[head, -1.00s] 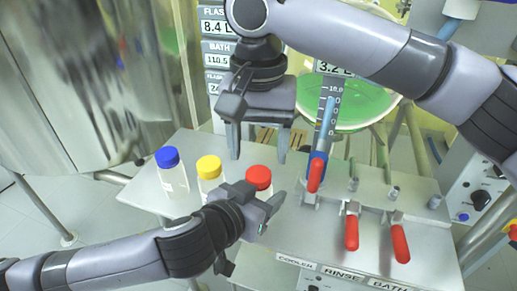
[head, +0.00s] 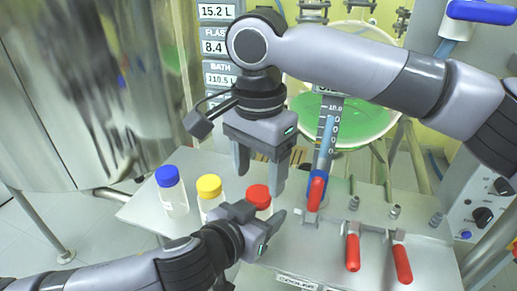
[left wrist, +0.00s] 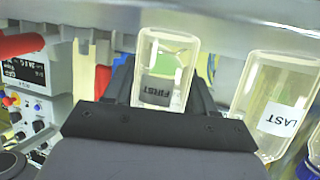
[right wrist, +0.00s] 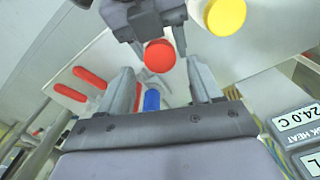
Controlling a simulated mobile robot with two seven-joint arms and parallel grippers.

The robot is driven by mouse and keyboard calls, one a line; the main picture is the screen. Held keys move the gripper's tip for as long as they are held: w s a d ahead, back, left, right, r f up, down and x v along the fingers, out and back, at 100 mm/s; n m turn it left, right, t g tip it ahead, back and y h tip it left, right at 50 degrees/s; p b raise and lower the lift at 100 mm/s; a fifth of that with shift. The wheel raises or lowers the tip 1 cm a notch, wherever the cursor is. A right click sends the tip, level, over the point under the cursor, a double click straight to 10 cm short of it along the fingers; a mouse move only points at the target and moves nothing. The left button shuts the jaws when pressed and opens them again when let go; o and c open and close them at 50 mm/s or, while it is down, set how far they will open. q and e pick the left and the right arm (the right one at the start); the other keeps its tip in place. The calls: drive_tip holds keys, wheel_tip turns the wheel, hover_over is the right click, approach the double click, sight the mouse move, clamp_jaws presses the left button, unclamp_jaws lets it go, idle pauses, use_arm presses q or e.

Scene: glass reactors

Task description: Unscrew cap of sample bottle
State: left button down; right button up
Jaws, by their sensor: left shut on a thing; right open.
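The red-capped sample bottle shows its cap (head: 258,195) in the head view. My left gripper (head: 265,217) is shut on this bottle from the front. In the left wrist view a clear bottle labelled FIRST (left wrist: 163,70) sits between its fingers, seen upside down. My right gripper (head: 259,178) is open, pointing down above the red cap. In the right wrist view the red cap (right wrist: 160,55) lies between and beyond the open fingers, apart from them. The bottle's lower part is hidden by my left gripper in the head view.
A yellow-capped bottle (head: 209,187) and a blue-capped bottle (head: 168,180) stand left of the red one on the metal table (head: 145,208). Red-handled valves (head: 353,252) stand to the right. A bottle labelled LAST (left wrist: 278,105) is beside the held one.

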sight(259, 192)
drive_tip(key=shift+f, duration=1.8)
drive_tip(key=c, duration=1.1)
drive_tip(key=shift+o, duration=0.2)
drive_tip(key=n, duration=0.6)
drive_tip(key=shift+n, duration=0.4)
drive_tip(key=o, duration=1.2)
drive_tip(key=shift+c, duration=0.2)
drive_tip(key=shift+r, duration=0.15)
